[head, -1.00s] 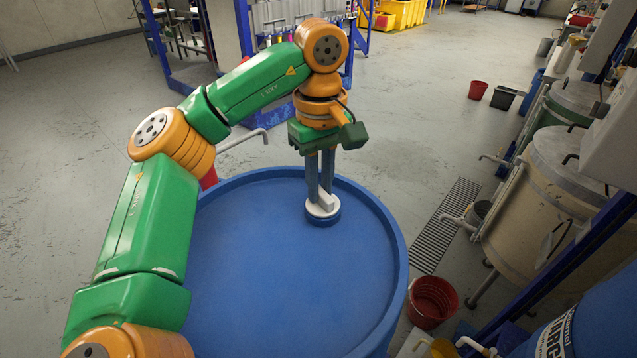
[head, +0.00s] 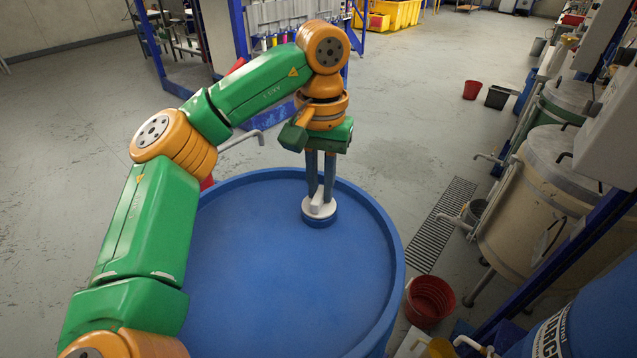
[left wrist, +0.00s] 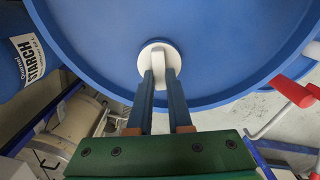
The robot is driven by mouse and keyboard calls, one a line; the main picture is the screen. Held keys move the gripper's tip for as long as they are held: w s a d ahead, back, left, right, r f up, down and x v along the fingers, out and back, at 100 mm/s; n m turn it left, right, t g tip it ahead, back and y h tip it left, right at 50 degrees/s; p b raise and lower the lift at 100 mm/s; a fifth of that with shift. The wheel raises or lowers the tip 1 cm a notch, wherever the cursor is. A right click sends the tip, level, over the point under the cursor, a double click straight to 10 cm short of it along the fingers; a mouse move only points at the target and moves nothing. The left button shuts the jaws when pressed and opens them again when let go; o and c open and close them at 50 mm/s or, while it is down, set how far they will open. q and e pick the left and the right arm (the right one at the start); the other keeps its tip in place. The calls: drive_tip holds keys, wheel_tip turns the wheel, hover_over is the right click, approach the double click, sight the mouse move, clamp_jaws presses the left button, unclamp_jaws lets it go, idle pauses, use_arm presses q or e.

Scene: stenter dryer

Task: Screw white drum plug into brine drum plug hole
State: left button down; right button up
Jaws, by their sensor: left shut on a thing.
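The blue brine drum (head: 270,290) stands in front of me with its flat lid facing up. The white drum plug (head: 318,210) sits at a raised blue neck (head: 320,222) near the drum's far rim. The plug hole itself is hidden under the plug. My left gripper (head: 321,198) points straight down and is shut on the plug's upright grip bar. The left wrist view also shows the white plug (left wrist: 158,62) with the two fingers (left wrist: 160,85) on either side of its bar. How deep the plug sits cannot be told. My right gripper is not in view.
A red bucket (head: 430,300) and a floor grate (head: 440,225) lie right of the drum. A blue frame (head: 240,40) stands behind my arm.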

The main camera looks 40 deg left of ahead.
use_arm(q)
drive_tip(key=m, duration=0.5)
drive_tip(key=shift+d, duration=0.2)
drive_tip(key=c, duration=0.8)
unclamp_jaws()
drive_tip(key=shift+c, duration=0.6)
